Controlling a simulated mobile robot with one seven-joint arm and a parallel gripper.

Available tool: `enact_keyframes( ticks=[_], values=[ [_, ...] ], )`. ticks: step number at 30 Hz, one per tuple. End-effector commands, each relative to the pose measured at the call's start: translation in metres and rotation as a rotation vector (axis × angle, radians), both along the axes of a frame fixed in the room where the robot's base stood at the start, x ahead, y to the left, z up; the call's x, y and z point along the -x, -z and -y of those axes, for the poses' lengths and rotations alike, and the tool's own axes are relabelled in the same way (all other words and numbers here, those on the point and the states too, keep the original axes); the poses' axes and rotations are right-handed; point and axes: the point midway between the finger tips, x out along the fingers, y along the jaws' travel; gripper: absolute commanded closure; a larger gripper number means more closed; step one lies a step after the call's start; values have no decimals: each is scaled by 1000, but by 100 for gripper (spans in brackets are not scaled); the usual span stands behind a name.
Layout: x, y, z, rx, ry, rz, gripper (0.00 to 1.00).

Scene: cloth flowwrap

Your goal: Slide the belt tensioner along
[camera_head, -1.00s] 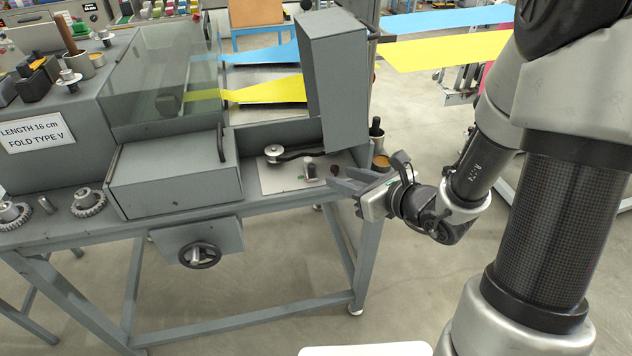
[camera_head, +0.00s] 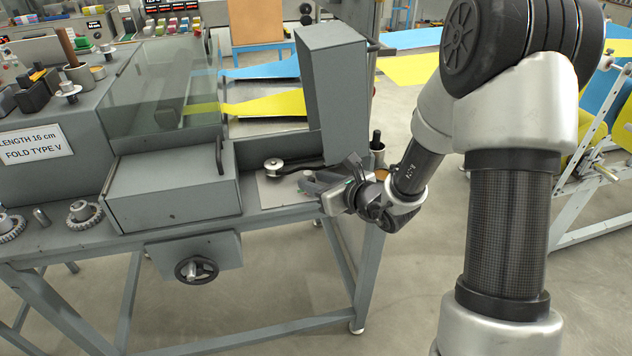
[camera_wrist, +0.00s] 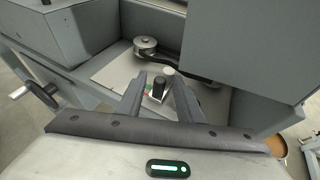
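The belt tensioner appears to be the small pale block with a black knob (camera_wrist: 158,91) and a light cylinder (camera_wrist: 169,76) beside it, in the wrist view. It sits on a light plate in the machine's open bay, near a round metal pulley (camera_wrist: 146,47) with a dark belt. My gripper (camera_wrist: 163,90) is open, its two dark fingers on either side of the knob, with visible gaps. In the head view my gripper (camera_head: 309,181) reaches into the bay from the right and hides most of the tensioner; the pulley (camera_head: 273,167) shows to its left.
A raised grey cover (camera_head: 333,85) stands behind the bay, and a grey box housing (camera_head: 175,185) borders it on the left. A handwheel (camera_head: 196,269) hangs below. A cup (camera_head: 377,152) stands on the right behind my wrist.

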Motion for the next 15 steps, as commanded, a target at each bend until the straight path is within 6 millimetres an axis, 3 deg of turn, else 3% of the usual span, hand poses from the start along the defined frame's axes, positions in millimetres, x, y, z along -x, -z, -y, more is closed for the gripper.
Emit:
enact_keyframes(
  ticks=[2, 8, 15],
  values=[
    [0, 0, 0, 0, 0, 0, 67],
    [0, 0, 0, 0, 0, 0, 100],
    [-1, 0, 0, 0, 0, 1, 100]
  ],
)
